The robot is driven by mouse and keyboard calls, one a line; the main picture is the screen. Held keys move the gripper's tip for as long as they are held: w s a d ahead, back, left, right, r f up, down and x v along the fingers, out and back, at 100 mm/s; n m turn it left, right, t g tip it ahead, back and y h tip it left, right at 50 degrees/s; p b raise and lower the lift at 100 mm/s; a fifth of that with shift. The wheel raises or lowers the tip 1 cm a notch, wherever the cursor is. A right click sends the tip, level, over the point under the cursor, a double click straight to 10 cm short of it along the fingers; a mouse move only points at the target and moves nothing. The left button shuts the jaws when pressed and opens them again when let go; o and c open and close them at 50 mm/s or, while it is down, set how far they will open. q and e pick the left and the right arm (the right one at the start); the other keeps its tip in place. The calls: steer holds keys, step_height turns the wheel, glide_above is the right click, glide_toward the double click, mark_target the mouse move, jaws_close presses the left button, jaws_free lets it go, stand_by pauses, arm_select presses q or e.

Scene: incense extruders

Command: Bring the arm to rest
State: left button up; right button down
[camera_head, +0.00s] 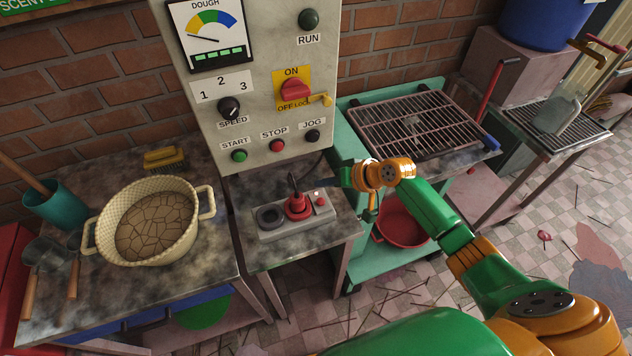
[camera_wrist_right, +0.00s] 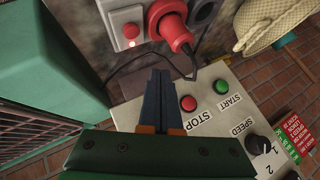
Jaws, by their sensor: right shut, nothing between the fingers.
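My right arm comes in from the lower right of the head view. My right gripper (camera_head: 334,184) is over the right end of the small table, beside the grey socket box (camera_head: 296,226) and below the control panel (camera_head: 222,158). In the right wrist view its two dark fingers (camera_wrist_right: 158,82) are together with nothing between them. A red plug (camera_head: 298,205) sits in the socket box, apart from the fingers; it also shows in the wrist view (camera_wrist_right: 170,22). A small light on the box is lit. My left gripper is not in view.
The panel carries a red switch (camera_head: 294,90), a speed knob (camera_head: 229,107) and several buttons. A cream basket (camera_head: 203,204) of cracked dough stands at left. A grill rack (camera_head: 412,122) lies on the green cart, with a red basin (camera_head: 402,222) below. Sticks litter the floor.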

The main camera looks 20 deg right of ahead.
steer(key=s+a+f+n+g+h, duration=0.1)
steer(key=s+a+f+n, duration=0.15)
steer(key=s, duration=0.45)
steer(key=s+a+f+n+g+h, duration=0.1)
steer(key=s+a+f+n+g, duration=0.15)
steer(key=s, duration=0.55)
steer(key=s+d+r+m+h, duration=0.2)
steer(key=s+d+h, duration=0.15)
steer(key=s, duration=0.65)
step_height(320, 180, down, 18)
steer(key=s+d+g+b, duration=0.1)
steer(key=s+b, duration=0.1)
steer(key=s+d+f+g+b, duration=0.1)
steer(key=s+d+f, duration=0.1)
steer(key=s+f, duration=1)
steer(key=shift+s+d+f+n+g, duration=0.2)
steer(key=shift+s+f+n+g, duration=0.1)
steer(key=shift+s+n+g, duration=0.1)
